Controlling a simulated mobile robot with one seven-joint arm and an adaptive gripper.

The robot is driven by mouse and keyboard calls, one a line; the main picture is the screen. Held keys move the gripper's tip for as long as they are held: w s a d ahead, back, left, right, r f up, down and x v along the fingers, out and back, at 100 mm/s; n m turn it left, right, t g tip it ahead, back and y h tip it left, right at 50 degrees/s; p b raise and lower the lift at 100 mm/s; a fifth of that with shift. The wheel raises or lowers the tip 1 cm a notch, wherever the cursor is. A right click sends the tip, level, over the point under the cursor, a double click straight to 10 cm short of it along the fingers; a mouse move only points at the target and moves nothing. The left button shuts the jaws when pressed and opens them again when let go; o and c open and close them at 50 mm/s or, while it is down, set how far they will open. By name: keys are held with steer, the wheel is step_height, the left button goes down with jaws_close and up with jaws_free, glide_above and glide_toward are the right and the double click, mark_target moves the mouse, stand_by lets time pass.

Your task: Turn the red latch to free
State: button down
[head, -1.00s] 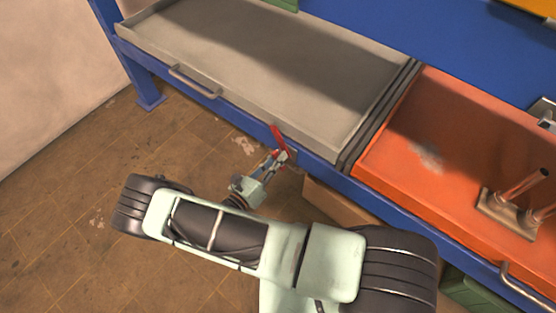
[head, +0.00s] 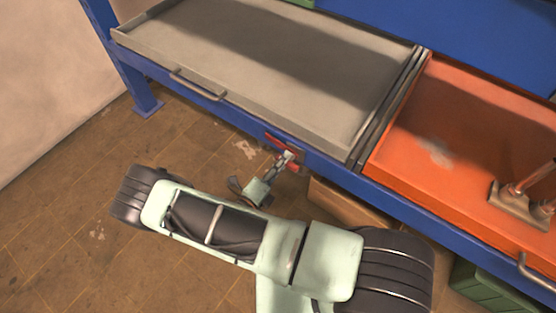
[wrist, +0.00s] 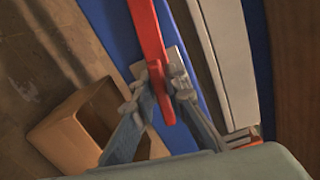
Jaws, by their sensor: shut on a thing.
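The red latch (head: 273,138) sits on the front of the blue bench frame, below the grey tray's front edge. In the wrist view the red latch (wrist: 148,38) is a long bar running from the top edge down between my fingers. My gripper (head: 285,160) reaches it from the front. My gripper (wrist: 160,90) is shut on the latch, with a finger on each side of the bar. The fingers partly hide the latch and its pivot in the head view.
The grey tray (head: 150,45) with a bar handle (head: 198,84) lies above the latch. An orange tray (head: 400,165) with a copper-coloured fitting (head: 518,203) is at right. A cardboard box (wrist: 75,125) stands below the bench. Floor at left is clear.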

steer(key=shift+s+f+n, duration=0.1)
steer(key=shift+f+n, duration=0.1)
steer(key=shift+n, duration=0.6)
steer(key=c, duration=1.9)
jaws_free()
steer(key=shift+c, duration=0.2)
steer(key=v, duration=1.2)
steer(key=shift+r, duration=0.1)
